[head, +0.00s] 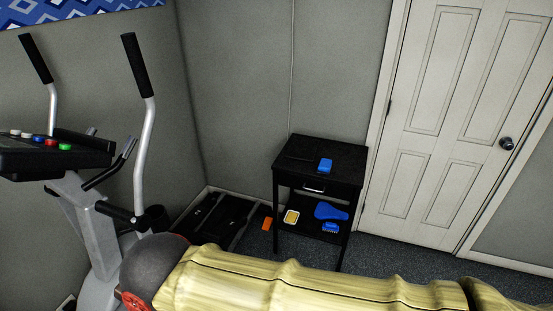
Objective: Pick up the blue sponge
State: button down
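A small blue block (325,166), which looks like the blue sponge, lies on the top of a black side table (300,151), right of its middle. Nothing covers the block in the head view. My gripper cannot be made out in this view, so its place relative to the sponge does not show.
The table's lower shelf holds a blue flat item (330,211), a blue brush-like item (331,227) and a yellow-and-white item (292,216). An orange object (267,224) is beside the table. An elliptical trainer (92,225) stands left; a white door (455,120) is right.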

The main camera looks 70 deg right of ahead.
aim_at(324, 167)
jog(key=z, duration=2.8)
jog(key=u, duration=2.95)
jog(key=z, duration=2.9)
jog(key=i+l, duration=0.1)
jog(key=i, duration=0.15)
